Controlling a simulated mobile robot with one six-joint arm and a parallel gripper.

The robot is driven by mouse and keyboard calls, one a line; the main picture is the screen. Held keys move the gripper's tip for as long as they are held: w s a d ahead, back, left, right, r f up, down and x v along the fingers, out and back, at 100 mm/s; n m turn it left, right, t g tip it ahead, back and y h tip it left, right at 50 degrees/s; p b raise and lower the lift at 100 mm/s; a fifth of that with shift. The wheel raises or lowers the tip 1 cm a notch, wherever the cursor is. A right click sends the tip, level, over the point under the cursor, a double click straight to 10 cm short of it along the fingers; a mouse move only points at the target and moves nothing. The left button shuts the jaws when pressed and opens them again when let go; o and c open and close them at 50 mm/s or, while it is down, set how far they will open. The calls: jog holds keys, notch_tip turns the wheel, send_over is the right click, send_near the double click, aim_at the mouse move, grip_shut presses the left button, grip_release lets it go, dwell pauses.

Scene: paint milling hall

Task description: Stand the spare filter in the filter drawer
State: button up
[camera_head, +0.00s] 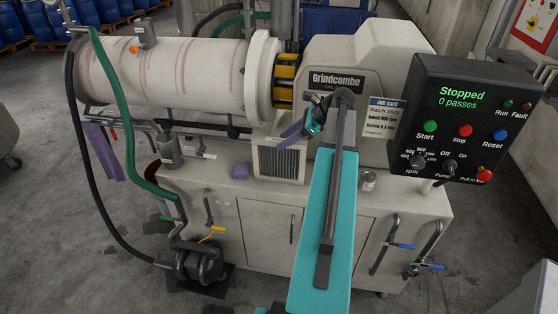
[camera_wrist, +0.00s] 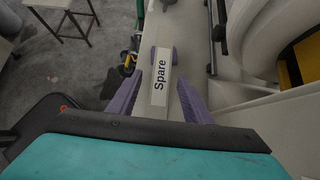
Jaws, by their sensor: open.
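My gripper (camera_head: 298,130) is open above the machine's top, left of the job card. Its two purple fingers also show in the wrist view (camera_wrist: 160,80), spread apart with nothing held. Between and beyond them is a pale strip reading "Spare" (camera_wrist: 159,86), with small purple parts (camera_wrist: 175,56) at its far end. I cannot tell whether the strip is on the spare filter or on its holder. A small purple block (camera_head: 240,170) sits on the machine top, left of a grey louvred panel (camera_head: 278,161). I cannot make out the filter drawer with certainty.
The mill's big pale cylinder (camera_head: 175,75) runs along the back left. A control panel (camera_head: 463,120) reading "Stopped" stands at the right. Hoses and a pump (camera_head: 200,262) are at the left; the left floor is mostly clear.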

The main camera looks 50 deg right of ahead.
aim_at(279, 161)
jog(key=p+x, duration=0.1)
jog(key=x, duration=0.2)
jog(key=shift+w+f, duration=0.15)
jog(key=shift+f, duration=0.05)
dwell(0.4)
grip_shut()
